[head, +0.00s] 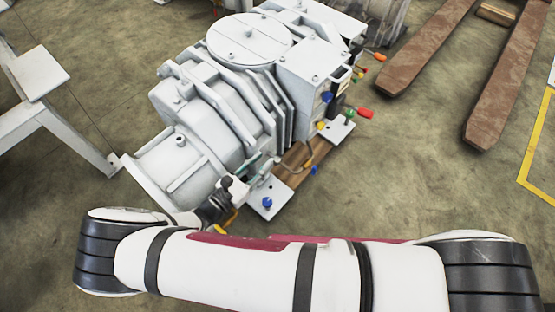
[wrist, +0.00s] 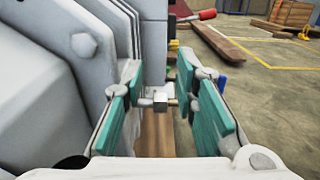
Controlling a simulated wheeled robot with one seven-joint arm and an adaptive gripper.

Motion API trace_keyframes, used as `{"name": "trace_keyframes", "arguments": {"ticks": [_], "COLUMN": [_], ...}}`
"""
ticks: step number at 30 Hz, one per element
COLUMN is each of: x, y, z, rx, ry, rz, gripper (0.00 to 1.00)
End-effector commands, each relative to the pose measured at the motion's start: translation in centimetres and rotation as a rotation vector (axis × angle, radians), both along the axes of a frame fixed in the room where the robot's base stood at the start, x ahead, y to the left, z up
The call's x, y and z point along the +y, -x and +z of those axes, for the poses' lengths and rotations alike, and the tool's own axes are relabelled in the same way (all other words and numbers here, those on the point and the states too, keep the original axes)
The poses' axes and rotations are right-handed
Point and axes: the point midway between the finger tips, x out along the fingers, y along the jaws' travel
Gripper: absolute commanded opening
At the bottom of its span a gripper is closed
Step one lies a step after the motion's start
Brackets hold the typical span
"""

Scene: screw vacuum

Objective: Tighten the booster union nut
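A small pale metal hex fitting on a short horizontal pipe, which looks like the booster union nut (wrist: 160,98), shows in the wrist view. It appears in the gap between my gripper's teal-padded fingers (wrist: 161,84), near their far ends. The fingers are apart, with visible space on both sides of the fitting, so my gripper is open. I cannot tell whether the fitting is level with the fingertips or just beyond them. In the head view my gripper (head: 254,172) is low beside the grey vacuum pump (head: 205,110), and the nut cannot be made out there.
The pump's ribbed body fills the left of the wrist view, close to the left finger. Red, yellow and blue valve handles (head: 365,113) stick out on the pump's right. Brown forks (head: 425,45) lie at the upper right. The floor at right (head: 420,190) is clear.

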Motion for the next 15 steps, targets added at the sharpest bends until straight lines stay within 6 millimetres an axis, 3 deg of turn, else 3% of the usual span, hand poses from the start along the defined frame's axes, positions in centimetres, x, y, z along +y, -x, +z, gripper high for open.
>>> {"name": "trace_keyframes", "arguments": {"ticks": [11, 15], "x": [-0.1, -1.9], "y": [0.0, -2.2], "z": [-7.5, -7.0], "rx": [0.001, -0.001], "ry": [-0.001, 0.000], "rz": [-0.002, -0.006], "gripper": [0.27, 0.27]}}
